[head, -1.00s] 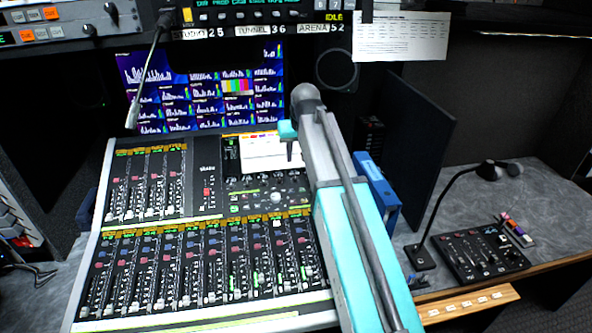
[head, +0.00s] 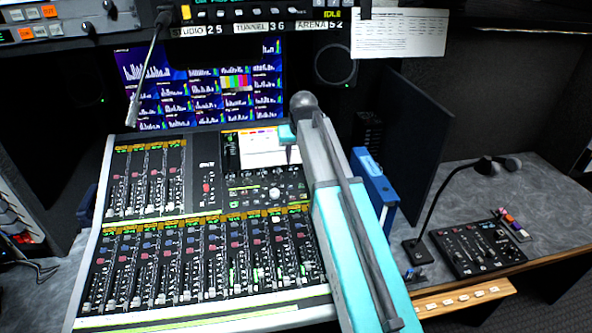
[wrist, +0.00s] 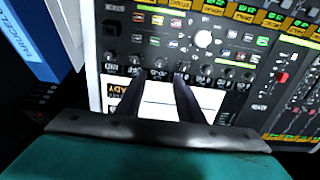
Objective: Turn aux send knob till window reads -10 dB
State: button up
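The mixing console (head: 205,228) fills the middle of the head view. Its upper right part carries a bright screen (head: 262,150) with a row of small knobs below it; the row also shows in the wrist view (wrist: 235,72). A larger pale knob (head: 275,192) sits below the row and shows as a white disc in the wrist view (wrist: 203,38). I cannot tell which knob is the aux send, and no dB reading is legible. My gripper (wrist: 158,80) is over the screen, its two dark fingers apart with nothing between them, tips near the small knobs. The fingers hide part of the screen.
A blue binder (head: 374,182) stands close to the right of my arm. A gooseneck microphone (head: 155,55) hangs left of the console screen. A small panel with a second gooseneck (head: 483,247) lies on the right desk. Monitors (head: 205,90) stand behind the console.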

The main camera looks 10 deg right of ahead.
aim_at(295, 173)
jog(key=shift+p+x, duration=1.25)
jog(key=shift+x, duration=3.6)
jog(key=shift+c, duration=0.3)
jog(key=shift+d, duration=0.1)
grip_shut()
